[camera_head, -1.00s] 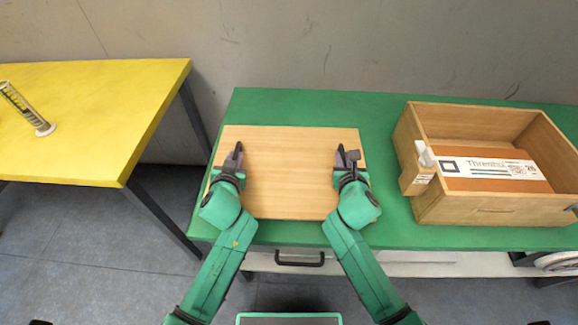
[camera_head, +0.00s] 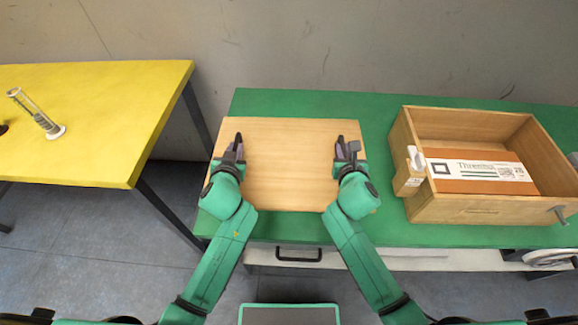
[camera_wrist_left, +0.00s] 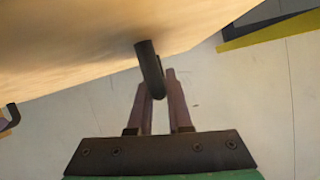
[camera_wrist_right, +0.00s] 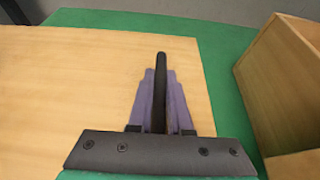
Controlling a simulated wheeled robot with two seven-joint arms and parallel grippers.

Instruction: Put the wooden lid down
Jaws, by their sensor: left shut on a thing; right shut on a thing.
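The wooden lid (camera_head: 290,165) is a flat light-wood board in the head view, over the left part of the green table. It also fills much of the right wrist view (camera_wrist_right: 90,90) and the top of the left wrist view (camera_wrist_left: 80,40). My left gripper (camera_head: 237,146) is at the lid's left edge, shut on a dark handle (camera_wrist_left: 150,68) of the lid. My right gripper (camera_head: 346,150) is at its right edge, shut on the other dark handle (camera_wrist_right: 160,85). Whether the lid touches the table cannot be told.
An open wooden box (camera_head: 490,212) with a labelled package (camera_head: 480,170) inside stands right of the lid on the green table (camera_head: 300,103). A small scanner-like item in a holder (camera_head: 409,178) is on its left side. A yellow table (camera_head: 90,120) holds a glass cylinder (camera_head: 38,115).

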